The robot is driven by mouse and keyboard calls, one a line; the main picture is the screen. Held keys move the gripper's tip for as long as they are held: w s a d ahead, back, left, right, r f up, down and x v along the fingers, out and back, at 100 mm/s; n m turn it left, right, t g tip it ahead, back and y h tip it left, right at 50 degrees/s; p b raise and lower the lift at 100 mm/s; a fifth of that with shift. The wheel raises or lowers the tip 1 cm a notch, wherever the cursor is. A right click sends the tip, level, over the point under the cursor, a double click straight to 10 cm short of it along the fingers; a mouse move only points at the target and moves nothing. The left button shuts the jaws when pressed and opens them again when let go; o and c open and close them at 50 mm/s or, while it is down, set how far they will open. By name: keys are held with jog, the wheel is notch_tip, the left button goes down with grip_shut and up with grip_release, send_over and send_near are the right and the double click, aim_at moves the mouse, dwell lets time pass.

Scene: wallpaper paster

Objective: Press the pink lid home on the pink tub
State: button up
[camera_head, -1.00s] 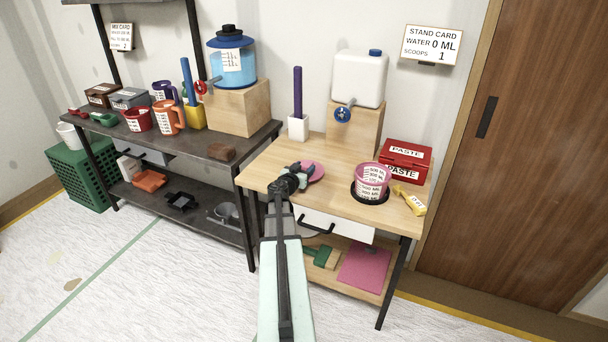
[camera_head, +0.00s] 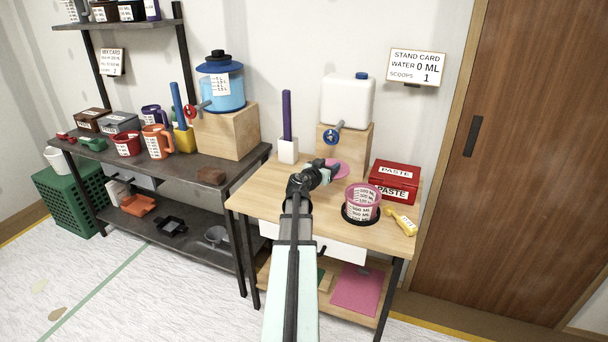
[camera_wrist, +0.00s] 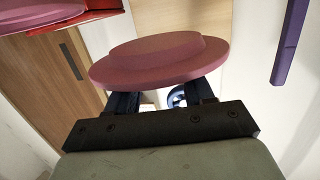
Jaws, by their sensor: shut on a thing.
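The pink lid (camera_wrist: 160,58) is held in my gripper (camera_wrist: 162,102), which is shut on it; the wrist view shows it as a flat disc with a raised round centre. In the head view the lid (camera_head: 341,169) is raised above the wooden table, up and left of the tub, and my gripper (camera_head: 331,170) partly covers it. The pink tub (camera_head: 362,202) stands upright and open in a black ring on the table, with measure labels on its side. The lid and tub are apart. Part of the tub's rim shows at the wrist view's top left (camera_wrist: 36,14).
A red paste box (camera_head: 394,182) stands behind the tub. A white water tank (camera_head: 348,99) with a blue tap sits on a wooden block behind. A white holder (camera_head: 288,150) with a purple stick stands back left.

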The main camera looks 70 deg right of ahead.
jog(key=s+a+r+m+g+y, duration=0.1)
jog(key=s+m+g, duration=0.3)
jog(key=s, duration=0.8)
jog(key=shift+a+r+g+y, duration=0.35)
jog(key=shift+r+g+y, duration=0.15)
jog(key=shift+r+g, duration=0.3)
jog(key=shift+s, duration=0.1)
jog(key=shift+f, duration=1.55)
jog(key=shift+c, duration=1.3)
jog(key=shift+f, duration=1.3)
jog(key=shift+a, duration=0.2)
jog(key=shift+f, duration=1.15)
